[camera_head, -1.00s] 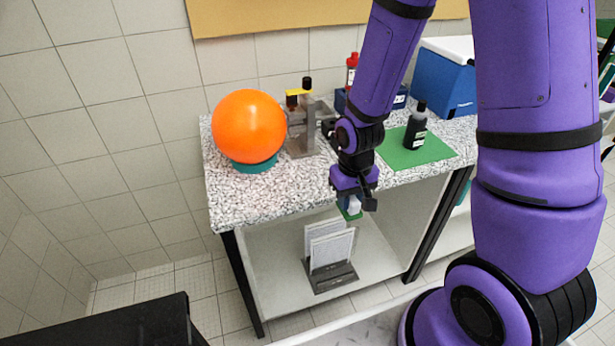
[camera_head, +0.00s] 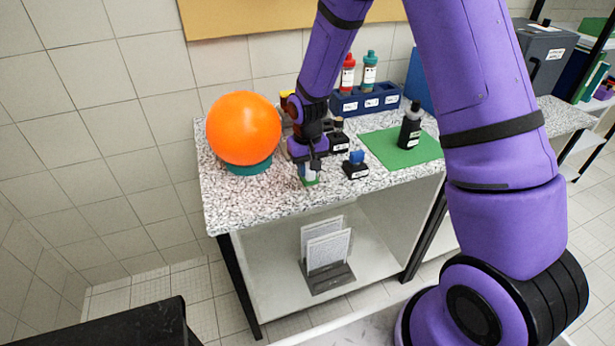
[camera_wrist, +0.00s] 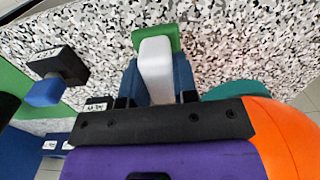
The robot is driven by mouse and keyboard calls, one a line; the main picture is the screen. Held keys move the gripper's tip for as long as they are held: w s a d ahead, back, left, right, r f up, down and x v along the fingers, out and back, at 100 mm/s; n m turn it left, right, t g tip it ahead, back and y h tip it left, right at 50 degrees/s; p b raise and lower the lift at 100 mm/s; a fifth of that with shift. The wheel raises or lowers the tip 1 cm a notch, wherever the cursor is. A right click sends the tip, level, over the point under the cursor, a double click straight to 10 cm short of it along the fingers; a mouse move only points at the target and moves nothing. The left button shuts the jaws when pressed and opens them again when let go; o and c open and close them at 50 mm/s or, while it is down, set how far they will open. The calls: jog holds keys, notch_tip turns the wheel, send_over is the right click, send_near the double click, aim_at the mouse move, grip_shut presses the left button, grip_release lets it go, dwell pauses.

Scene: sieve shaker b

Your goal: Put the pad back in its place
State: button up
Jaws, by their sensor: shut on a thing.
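My gripper (camera_head: 309,170) is shut on a small white block with a green end, which looks like the pad (camera_head: 310,183). In the wrist view, the gripper (camera_wrist: 157,82) has its blue fingers on both sides of the pad's white body (camera_wrist: 155,70), and the green end (camera_wrist: 156,37) points away from the gripper. The pad is over the front part of the speckled counter (camera_head: 245,203); whether it touches the counter I cannot tell. A black block with a blue top (camera_head: 355,168) stands to the right, and in the wrist view (camera_wrist: 58,66) at the left.
An orange ball (camera_head: 243,128) on a teal ring (camera_head: 248,168) is close left of my gripper. A green mat (camera_head: 425,152) with a dark bottle (camera_head: 410,127) lies right. A blue rack (camera_head: 365,101) with bottles stands behind. A holder with panels (camera_head: 327,277) is on the lower shelf.

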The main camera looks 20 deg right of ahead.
aim_at(307, 177)
jog(key=shift+w+f, duration=0.1)
jog(key=shift+f, duration=1.65)
jog(key=shift+f, duration=0.1)
jog(key=o, duration=0.9)
